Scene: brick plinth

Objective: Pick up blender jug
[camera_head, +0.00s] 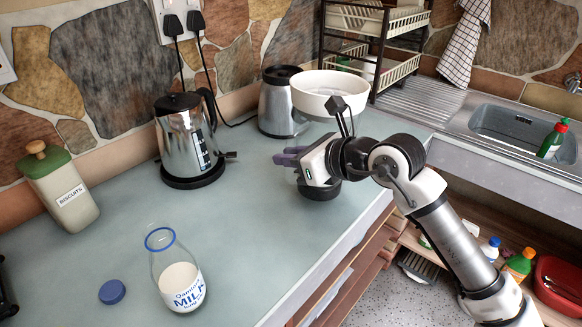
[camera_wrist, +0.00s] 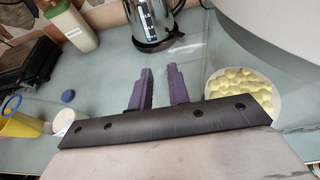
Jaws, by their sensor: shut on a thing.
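My gripper (camera_head: 290,160), with purple fingers, is over the worktop, right of the kettle. In the wrist view the fingers (camera_wrist: 160,84) stand close together with a narrow gap. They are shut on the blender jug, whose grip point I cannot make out. A dark round part (camera_head: 320,191) just below my gripper appears to be the jug's lower end. The rest of the jug is hidden or too clear to see. I cannot tell whether it touches the worktop.
A steel kettle (camera_head: 188,140) stands left of my gripper. A steel appliance (camera_head: 282,108) and a large white bowl (camera_head: 322,87) are behind. A milk bottle (camera_head: 178,270), blue cap (camera_head: 112,291) and biscuit jar (camera_head: 62,190) are left. A plate of yellow pieces (camera_wrist: 240,88) is near my fingers.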

